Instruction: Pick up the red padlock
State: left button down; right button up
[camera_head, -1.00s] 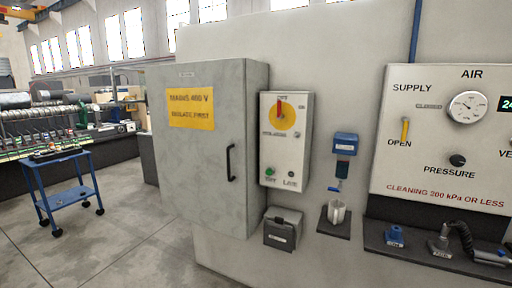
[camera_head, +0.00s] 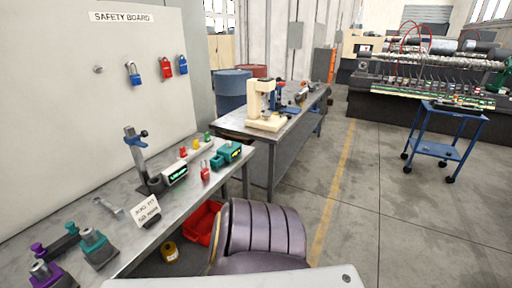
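A red padlock (camera_head: 167,68) hangs by its shackle on the white safety board (camera_head: 80,100) at the upper left. A blue padlock (camera_head: 134,72) hangs to its left and another blue padlock (camera_head: 182,66) to its right. A small red item (camera_head: 205,172) with a thin upright loop stands on the grey workbench (camera_head: 95,200) below; it is too small to tell whether it is a padlock. Neither of my grippers is in view.
The bench holds a clamp stand (camera_head: 140,160), a white sign (camera_head: 145,210) and several small tools. A blue trolley (camera_head: 438,148) is at right. The floor (camera_head: 400,220) between is clear.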

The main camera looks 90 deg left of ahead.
aim_at(205, 173)
jog(key=u, duration=3.35)
jog(key=l+u, duration=0.35)
jog(key=l, duration=1)
